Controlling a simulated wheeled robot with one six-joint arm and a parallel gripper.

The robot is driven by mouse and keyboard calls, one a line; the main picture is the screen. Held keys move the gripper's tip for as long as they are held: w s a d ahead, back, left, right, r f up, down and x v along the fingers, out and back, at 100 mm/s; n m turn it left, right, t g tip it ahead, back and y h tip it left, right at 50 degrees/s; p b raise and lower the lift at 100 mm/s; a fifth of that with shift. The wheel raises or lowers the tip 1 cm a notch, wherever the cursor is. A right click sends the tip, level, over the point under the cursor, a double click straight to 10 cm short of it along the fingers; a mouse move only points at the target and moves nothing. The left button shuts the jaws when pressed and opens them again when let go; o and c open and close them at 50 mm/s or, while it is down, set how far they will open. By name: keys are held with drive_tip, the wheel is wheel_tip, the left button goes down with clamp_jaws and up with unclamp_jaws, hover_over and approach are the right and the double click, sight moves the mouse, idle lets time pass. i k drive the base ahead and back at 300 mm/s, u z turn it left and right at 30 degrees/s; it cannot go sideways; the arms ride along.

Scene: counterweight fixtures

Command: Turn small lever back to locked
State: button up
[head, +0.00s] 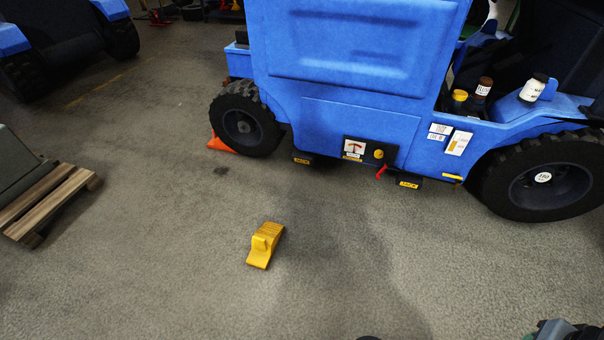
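A small red lever (381,172) sticks out at the lower right of a black panel (366,161) on the side of the blue vehicle (350,110). It slants down and to the left from below a round yellow knob (379,154). A white plate with a red arc mark (354,146) is left of the knob, above a small yellow label. The lettering there is too small to read. My gripper is not recognisable in the head view.
A yellow wheel chock (264,245) lies on the open floor before the vehicle. An orange chock (221,143) is at the left tyre (245,118). Yellow-marked jack points (408,184) sit low beside the panel. A wooden pallet (48,203) is at left. Dark parts show at the bottom right edge.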

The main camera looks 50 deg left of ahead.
sight(386, 164)
drive_tip(key=u, duration=1.45)
drive_tip(key=i, duration=1.5)
